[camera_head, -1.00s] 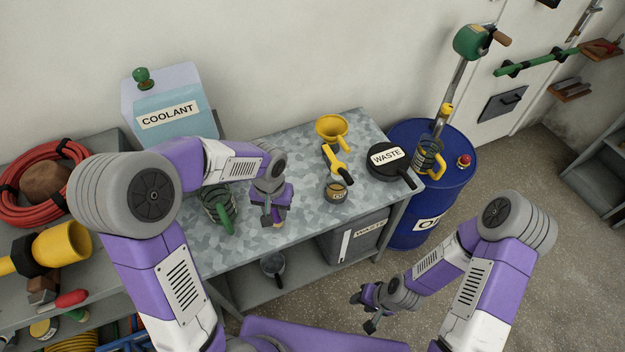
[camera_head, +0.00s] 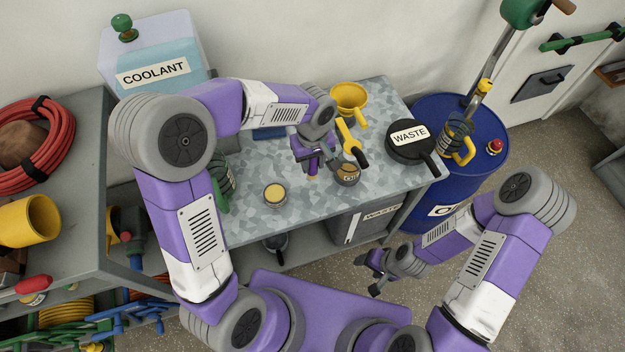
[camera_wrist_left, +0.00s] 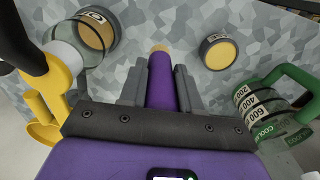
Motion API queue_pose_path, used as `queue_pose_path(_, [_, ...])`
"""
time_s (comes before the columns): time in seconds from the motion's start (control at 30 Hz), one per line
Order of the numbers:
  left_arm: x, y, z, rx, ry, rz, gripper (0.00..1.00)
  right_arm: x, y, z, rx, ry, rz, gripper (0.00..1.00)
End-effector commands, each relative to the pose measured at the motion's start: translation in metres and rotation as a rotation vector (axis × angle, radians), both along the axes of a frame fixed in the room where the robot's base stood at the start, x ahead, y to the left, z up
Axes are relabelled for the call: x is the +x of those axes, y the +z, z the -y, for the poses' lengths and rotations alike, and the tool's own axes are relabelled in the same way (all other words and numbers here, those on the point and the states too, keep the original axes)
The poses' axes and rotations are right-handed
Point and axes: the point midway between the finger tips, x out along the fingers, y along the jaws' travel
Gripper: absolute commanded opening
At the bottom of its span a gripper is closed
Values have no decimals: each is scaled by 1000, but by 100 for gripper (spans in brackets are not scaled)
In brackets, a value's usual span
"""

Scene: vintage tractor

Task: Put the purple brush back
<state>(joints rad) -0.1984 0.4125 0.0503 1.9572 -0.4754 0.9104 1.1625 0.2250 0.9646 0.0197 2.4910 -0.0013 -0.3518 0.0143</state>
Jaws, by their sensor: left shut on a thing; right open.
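My left gripper (camera_head: 313,166) is shut on the purple brush (camera_wrist_left: 161,84), held above the workbench (camera_head: 300,205). In the left wrist view the purple brush stands out between the two fingers (camera_wrist_left: 160,88), with its tan tip away from me. In the head view only its tip shows below the fingers, just left of a small jar with an oil label (camera_head: 347,173). That jar also shows at the upper left of the wrist view (camera_wrist_left: 92,36). My right gripper (camera_head: 374,272) is open and empty, low in front of the bench.
A small tin with yellow contents (camera_head: 275,195) stands near the bench's front edge. A green-handled jug (camera_head: 221,185) is left of it. A blue drum (camera_head: 478,155) stands beyond.

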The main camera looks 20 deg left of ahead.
Motion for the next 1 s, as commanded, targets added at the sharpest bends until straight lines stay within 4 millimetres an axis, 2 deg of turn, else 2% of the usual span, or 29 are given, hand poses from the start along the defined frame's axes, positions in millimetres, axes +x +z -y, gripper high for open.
queue_pose_path(0.03, [0,-9,0,0,0,-2,0,0,-3,0,0,0,1,66])
queue_pose_path(0.27, [0,-27,-1,1,-1,-2,0,0,-7,0,0,0,1,66])
queue_pose_path(0.5, [0,-64,0,-1,-2,-2,0,0,-17,0,0,0,1,66])
queue_pose_path(0.9, [0,-69,0,-1,-2,2,0,0,-21,0,0,0,1,66])
queue_pose_path(0.93, [0,-68,0,-1,-2,1,37,0,-20,0,0,0,1,66])
queue_pose_path(1.0, [0,-68,0,-1,-2,1,48,0,-19,0,0,0,1,66])
